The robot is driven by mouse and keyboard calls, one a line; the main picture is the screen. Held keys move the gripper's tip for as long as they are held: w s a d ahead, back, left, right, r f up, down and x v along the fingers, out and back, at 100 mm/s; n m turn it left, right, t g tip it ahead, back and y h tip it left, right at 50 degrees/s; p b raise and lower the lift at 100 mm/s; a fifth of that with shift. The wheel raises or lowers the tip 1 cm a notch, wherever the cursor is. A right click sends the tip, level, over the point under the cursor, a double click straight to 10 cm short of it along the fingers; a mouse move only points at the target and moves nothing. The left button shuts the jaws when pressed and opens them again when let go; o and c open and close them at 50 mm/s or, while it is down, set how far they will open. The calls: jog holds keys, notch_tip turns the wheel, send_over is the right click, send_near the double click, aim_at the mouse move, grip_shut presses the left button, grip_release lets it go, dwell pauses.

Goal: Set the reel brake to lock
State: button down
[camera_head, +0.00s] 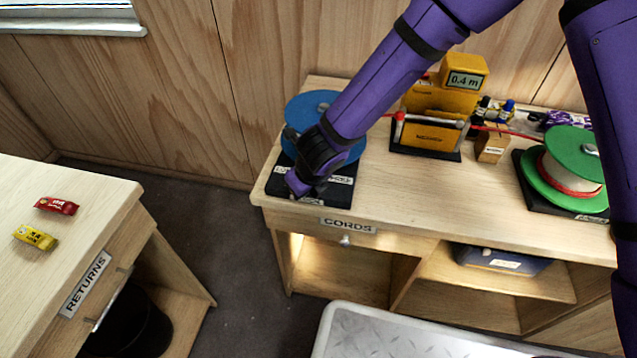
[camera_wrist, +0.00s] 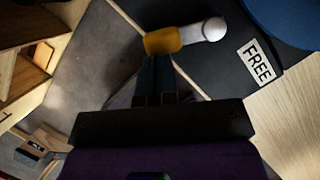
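The blue reel (camera_head: 300,110) sits on a black base (camera_head: 345,193) at the left end of the cords table; my wrist and gripper cover part of both. In the wrist view the brake lever has a yellow grip (camera_wrist: 163,41) and a silver-white end (camera_wrist: 214,29). A white "FREE" label (camera_wrist: 258,62) lies to its right on the base. My gripper (camera_wrist: 160,62) has its two dark fingers close together, apparently shut, with the tips right at the yellow grip. The grip shows beyond the tips, not clearly between them. It also shows in the head view (camera_head: 297,186), low by the base's front edge.
A yellow meter box (camera_head: 440,100) with a red cord stands to the right, then a green reel (camera_head: 570,165). A small bottle group is behind. The returns table (camera_head: 70,215) with two wrapped bars is at left, across a floor gap.

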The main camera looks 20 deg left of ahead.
jog(key=shift+w+d, duration=0.2)
jog(key=shift+w, duration=0.05)
